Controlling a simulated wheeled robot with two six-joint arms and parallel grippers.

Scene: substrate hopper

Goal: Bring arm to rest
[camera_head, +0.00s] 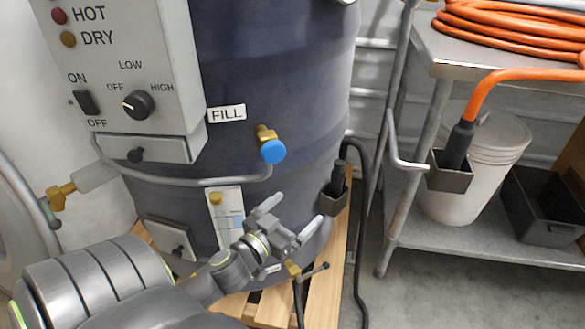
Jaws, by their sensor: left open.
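My left arm (95,285) comes in from the lower left, and its gripper (288,220) is open and empty. The gripper is in front of the lower part of the dark blue hopper tank (270,60), below the blue-capped brass fill valve (272,148). Its fingers point up and to the right, and I cannot tell whether they touch the tank. My right gripper is not in view.
A control box (150,45) with knob and switch is on the tank's left. The tank stands on a wooden pallet (325,285). At right, a metal shelf (500,245) holds a white bucket (450,205), a black bin (545,208) and an orange hose (520,25).

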